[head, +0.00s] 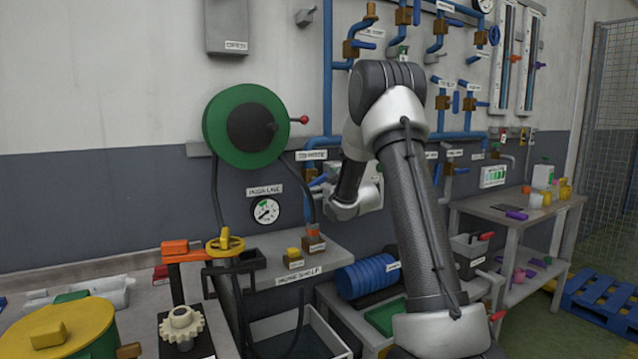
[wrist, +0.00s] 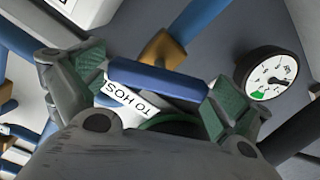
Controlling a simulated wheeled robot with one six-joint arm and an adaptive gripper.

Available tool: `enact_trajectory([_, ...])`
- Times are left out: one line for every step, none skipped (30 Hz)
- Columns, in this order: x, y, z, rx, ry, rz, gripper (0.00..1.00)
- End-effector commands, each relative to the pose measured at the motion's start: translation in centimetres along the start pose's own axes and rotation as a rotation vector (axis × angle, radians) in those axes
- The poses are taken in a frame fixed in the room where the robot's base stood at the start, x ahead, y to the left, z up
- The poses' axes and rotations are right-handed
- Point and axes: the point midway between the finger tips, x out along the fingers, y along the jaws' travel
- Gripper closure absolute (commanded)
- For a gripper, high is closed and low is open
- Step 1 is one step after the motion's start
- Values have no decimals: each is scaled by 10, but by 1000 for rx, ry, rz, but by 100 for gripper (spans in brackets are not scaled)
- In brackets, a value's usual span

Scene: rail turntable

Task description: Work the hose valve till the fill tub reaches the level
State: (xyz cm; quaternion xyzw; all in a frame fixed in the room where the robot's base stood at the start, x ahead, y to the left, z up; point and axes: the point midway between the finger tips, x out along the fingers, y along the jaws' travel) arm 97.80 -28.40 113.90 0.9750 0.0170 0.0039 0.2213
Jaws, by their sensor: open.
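In the wrist view, a blue lever handle (wrist: 170,83) lies between the two green-padded fingers of my gripper (wrist: 157,84). The fingers are open and stand near its two ends; I cannot tell whether they touch it. A brass valve body (wrist: 162,52) sits behind the handle, and a label reading "TO HOS…" (wrist: 132,100) is partly covered. In the head view, the "TO HOSE" label (head: 311,155) is on the wall beside my arm, and my fingers are hard to make out. A grey tub (head: 318,327), perhaps the fill tub, stands below the shelf; its water level is not readable.
A round gauge (head: 265,210) hangs on the wall left of my wrist and also shows in the wrist view (wrist: 271,74). A green hose reel (head: 219,128) is above it. Blue pipes (head: 328,70) run close to my arm. A shelf (head: 325,262) juts out below.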

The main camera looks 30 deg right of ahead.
Motion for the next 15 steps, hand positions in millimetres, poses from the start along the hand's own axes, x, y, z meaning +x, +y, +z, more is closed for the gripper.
enact_trajectory([5,0,0,0,0,0,0])
enact_trajectory([6,0,0,0,0,0,0])
enact_trajectory([8,0,0,0,0,1,0])
enact_trajectory([9,0,0,0,0,1,0])
enact_trajectory([10,0,0,0,0,1,0])
enact_trajectory([10,0,0,1,0,1,0])
enact_trajectory([10,0,0,1,0,1,0])
enact_trajectory([10,0,0,1,0,1,0])
enact_trajectory([10,0,0,1,0,1,0])
enact_trajectory([10,0,0,1,0,1,0])
enact_trajectory([10,0,0,1,0,1,0])
enact_trajectory([10,0,0,1,0,1,5])
enact_trajectory([10,0,0,1,0,1,11])
enact_trajectory([10,0,0,1,0,1,16])
enact_trajectory([10,0,0,1,0,1,24])
